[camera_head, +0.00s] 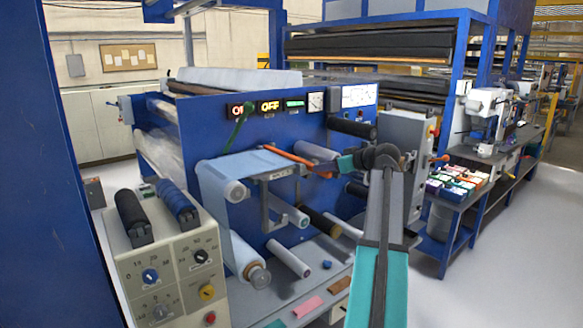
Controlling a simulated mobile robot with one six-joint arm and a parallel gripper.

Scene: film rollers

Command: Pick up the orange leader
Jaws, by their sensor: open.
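The orange leader (288,157) is a thin orange strip. It lies slanting across the top of a grey bracket (265,190) on the front of the blue machine. My gripper (324,169) is at the end of my teal and grey arm, pointing left. The jaws are small in view and hold nothing that I can make out.
The blue machine (215,120) carries several rollers, with light-blue film (250,163) left of the bracket. A green strip (238,126) hangs above. A control box (170,260) stands at front left. Clear floor lies at lower right.

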